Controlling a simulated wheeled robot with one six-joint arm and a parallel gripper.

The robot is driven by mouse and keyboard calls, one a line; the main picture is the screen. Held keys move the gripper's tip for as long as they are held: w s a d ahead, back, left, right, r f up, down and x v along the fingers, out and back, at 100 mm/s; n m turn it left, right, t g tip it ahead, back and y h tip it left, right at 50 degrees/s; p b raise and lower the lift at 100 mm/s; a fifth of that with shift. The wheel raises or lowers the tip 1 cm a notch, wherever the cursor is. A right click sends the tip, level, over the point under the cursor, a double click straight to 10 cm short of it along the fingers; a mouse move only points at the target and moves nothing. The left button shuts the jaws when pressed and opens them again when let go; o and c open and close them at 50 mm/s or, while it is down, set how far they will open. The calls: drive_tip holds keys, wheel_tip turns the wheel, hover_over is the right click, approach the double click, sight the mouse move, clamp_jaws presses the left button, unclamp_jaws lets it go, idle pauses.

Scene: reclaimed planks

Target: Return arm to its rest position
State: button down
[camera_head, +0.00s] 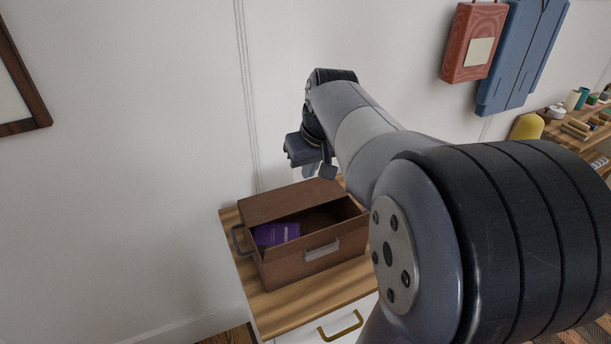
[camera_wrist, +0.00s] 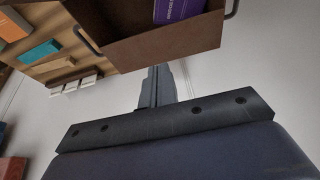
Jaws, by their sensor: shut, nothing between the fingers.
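My arm reaches across the head view from the lower right. My gripper (camera_head: 321,172) hangs at its end above the back of a brown box and points down. In the wrist view my gripper's fingers (camera_wrist: 157,85) are together with nothing between them, apart from the box wall. The brown box (camera_head: 285,271) stands on a wooden cabinet top (camera_head: 325,290) and holds a purple item (camera_head: 277,234). The box (camera_wrist: 160,47) and the purple item (camera_wrist: 172,10) also show in the wrist view.
A white wall is behind the box. A red panel (camera_head: 466,58) and a blue panel (camera_head: 507,80) hang on it at upper right. A wooden shelf (camera_head: 590,140) with small items is at far right. A picture frame (camera_head: 30,122) hangs at left.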

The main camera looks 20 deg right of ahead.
drive_tip(key=shift+s+r, duration=0.15)
drive_tip(key=shift+r, duration=0.1)
hover_over(299, 208)
drive_tip(key=s, duration=0.2)
wheel_tip(299, 208, down, 10)
drive_tip(key=r, duration=0.1)
drive_tip(key=shift+w+d+f+b, duration=0.1)
drive_tip(key=shift+w+f+b, duration=0.05)
drive_tip(key=shift+f+b, duration=1)
drive_tip(key=shift+w+f+b, duration=0.1)
drive_tip(key=shift+f+b, duration=0.85)
drive_tip(key=shift+f, duration=0.4)
drive_tip(key=shift+r, duration=0.15)
